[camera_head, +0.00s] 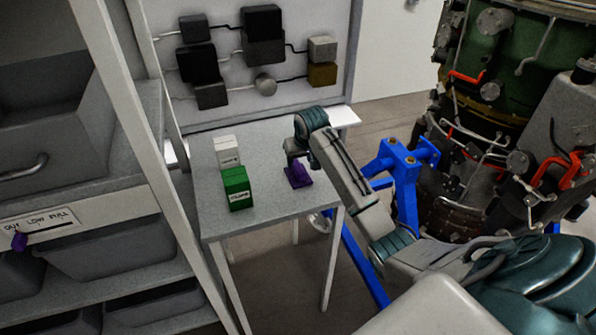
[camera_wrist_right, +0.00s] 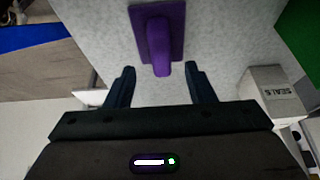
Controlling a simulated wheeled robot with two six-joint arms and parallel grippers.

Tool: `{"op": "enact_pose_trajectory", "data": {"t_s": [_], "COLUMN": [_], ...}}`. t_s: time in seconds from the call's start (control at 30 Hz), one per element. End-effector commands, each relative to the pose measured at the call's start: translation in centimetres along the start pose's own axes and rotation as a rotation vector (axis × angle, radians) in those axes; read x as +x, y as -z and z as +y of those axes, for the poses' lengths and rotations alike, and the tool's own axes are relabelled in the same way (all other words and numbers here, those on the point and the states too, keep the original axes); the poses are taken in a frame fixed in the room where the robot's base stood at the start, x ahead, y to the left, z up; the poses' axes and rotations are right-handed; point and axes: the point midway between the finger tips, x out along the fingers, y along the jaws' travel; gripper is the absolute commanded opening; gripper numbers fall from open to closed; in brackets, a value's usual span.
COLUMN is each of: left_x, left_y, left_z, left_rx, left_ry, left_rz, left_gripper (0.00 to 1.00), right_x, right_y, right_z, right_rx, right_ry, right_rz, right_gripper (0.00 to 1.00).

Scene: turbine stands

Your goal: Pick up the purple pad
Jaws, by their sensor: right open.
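The purple pad (camera_head: 298,175) lies on the small grey table (camera_head: 262,205), near its right edge. In the right wrist view the pad (camera_wrist_right: 172,20) is a flat purple plate with a raised purple handle on it. My right gripper (camera_head: 290,160) is just above and beside the pad in the head view. In the right wrist view my right gripper (camera_wrist_right: 160,75) has its two dark fingers spread, with the end of the handle between or just beyond the fingertips. I cannot tell the exact depth. Nothing is held. My left gripper is not in view.
A green box (camera_head: 238,190) and a white box (camera_head: 227,150) stand on the table left of the pad. A blue stand (camera_head: 405,185) with a turbine (camera_head: 480,130) is at the right. Grey shelves with bins (camera_head: 120,240) stand at the left. The table's front is clear.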

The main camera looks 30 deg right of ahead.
Motion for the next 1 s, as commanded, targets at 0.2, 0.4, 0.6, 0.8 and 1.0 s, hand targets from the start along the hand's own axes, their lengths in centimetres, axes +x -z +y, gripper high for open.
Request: {"op": "enact_pose_trajectory", "data": {"t_s": [0.2,0.4,0.6,0.8,1.0], "left_x": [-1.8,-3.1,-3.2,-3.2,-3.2], "left_y": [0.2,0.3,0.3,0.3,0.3], "left_z": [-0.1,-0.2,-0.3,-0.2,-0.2], "left_rx": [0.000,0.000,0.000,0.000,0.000], "left_ry": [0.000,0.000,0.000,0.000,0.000], "left_rz": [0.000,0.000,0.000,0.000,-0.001], "left_gripper": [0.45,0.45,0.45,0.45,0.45], "right_x": [1.6,4.4,5.5,5.5,5.5], "right_y": [0.0,0.0,-0.1,-0.1,-0.1], "right_z": [-0.1,-0.1,-0.1,-0.1,-0.1], "right_rx": [-0.001,0.000,-0.001,-0.001,-0.001], "right_ry": [0.002,0.001,0.001,0.001,0.001], "right_rz": [-0.004,-0.002,0.001,0.001,0.001], "right_gripper": [0.49,0.49,0.49,0.41,0.02]}}
